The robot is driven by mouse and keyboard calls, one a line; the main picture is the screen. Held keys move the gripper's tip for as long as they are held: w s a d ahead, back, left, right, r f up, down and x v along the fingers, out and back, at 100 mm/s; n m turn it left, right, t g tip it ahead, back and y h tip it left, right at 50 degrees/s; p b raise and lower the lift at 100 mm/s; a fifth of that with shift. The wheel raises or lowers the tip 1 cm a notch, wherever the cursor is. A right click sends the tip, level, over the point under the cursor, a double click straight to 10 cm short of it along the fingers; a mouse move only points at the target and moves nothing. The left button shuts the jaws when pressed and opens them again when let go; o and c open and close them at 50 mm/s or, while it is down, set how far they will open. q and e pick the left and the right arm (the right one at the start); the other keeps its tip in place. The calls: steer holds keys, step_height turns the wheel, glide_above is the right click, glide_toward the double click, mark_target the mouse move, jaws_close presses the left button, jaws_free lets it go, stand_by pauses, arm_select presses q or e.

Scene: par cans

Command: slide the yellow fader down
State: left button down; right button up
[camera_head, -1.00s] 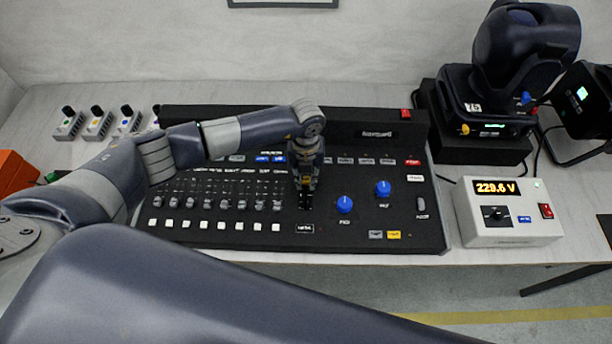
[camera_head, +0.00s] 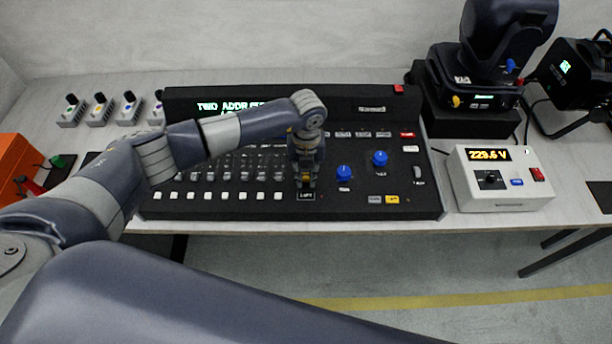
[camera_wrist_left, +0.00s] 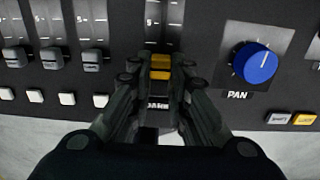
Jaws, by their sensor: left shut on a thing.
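The yellow fader (camera_wrist_left: 160,62) shows between my left fingertips in the left wrist view, at the lower part of its slot. My left gripper (camera_wrist_left: 159,78) is shut on it, with a finger on each side. In the head view the left gripper (camera_head: 305,183) points down at the front middle of the black console (camera_head: 420,205), just above a small framed label. The gripper mostly hides the fader there. My right gripper is not in view.
Several grey faders (camera_wrist_left: 91,60) stand left of the gripper, with white buttons (camera_wrist_left: 100,101) in front. A blue PAN knob (camera_wrist_left: 254,62) is close on the right. A white meter box (camera_head: 500,178) and a black moving-head lamp (camera_head: 490,75) stand right of the console.

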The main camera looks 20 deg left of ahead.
mark_target(307, 178)
arm_select(q)
steer(key=c, duration=1.5)
jaws_free()
steer(key=shift+f, duration=0.1)
step_height(307, 178, up, 12)
steer(key=shift+r, duration=0.1)
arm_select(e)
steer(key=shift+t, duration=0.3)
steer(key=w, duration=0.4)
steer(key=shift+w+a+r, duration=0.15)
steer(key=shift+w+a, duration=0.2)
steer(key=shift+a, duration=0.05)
arm_select(q)
steer(key=shift+d, duration=0.1)
